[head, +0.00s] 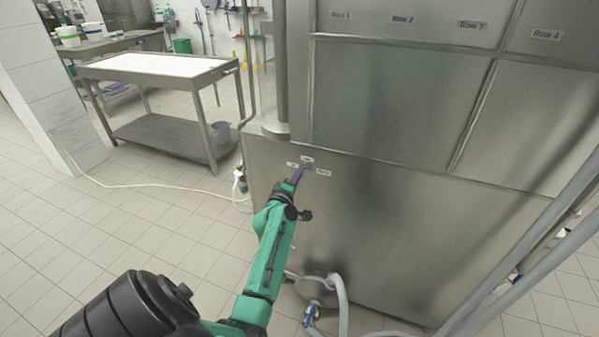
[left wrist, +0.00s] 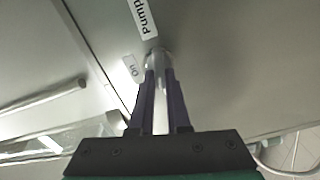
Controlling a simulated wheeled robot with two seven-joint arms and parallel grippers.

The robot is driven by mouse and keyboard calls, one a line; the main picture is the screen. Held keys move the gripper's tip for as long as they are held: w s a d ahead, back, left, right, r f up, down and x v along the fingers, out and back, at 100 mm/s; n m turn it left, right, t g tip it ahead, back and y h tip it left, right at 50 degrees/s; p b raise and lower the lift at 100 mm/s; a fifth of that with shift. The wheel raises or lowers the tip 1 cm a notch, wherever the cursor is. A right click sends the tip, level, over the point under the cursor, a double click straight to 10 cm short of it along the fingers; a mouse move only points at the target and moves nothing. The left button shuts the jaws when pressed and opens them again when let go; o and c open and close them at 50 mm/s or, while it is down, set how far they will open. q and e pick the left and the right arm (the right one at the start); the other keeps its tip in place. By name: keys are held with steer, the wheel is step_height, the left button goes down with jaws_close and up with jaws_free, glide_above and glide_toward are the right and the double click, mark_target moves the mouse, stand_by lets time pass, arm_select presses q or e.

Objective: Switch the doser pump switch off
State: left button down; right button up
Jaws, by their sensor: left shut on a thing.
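The doser pump switch is a small pale knob (left wrist: 157,56) on the steel machine front, seen in the left wrist view between the fingertips. A "Pump" label (left wrist: 142,18) and an "On" label (left wrist: 131,70) are beside it. My left gripper (left wrist: 159,74) is shut on the knob with its two purple fingers, which cover part of it. In the head view my left gripper (head: 297,176) reaches the panel just below the small white labels (head: 307,158). The knob's setting cannot be made out. My right gripper is not in view.
The steel machine (head: 390,220) fills the right side, with row labels along its top. A pump with hoses (head: 318,288) sits low at its front. A steel table (head: 160,70) stands at the back left. The tiled floor on the left is mostly free.

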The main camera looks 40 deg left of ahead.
arm_select(q)
steer(key=shift+f+n, duration=0.15)
steer(key=shift+n, duration=1.05)
steer(key=c, duration=0.9)
jaws_free()
steer(key=shift+s, duration=0.15)
steer(key=v, duration=1.4)
steer(key=shift+s+d+b, duration=0.15)
steer(key=shift+b, duration=0.25)
steer(key=shift+f, duration=0.1)
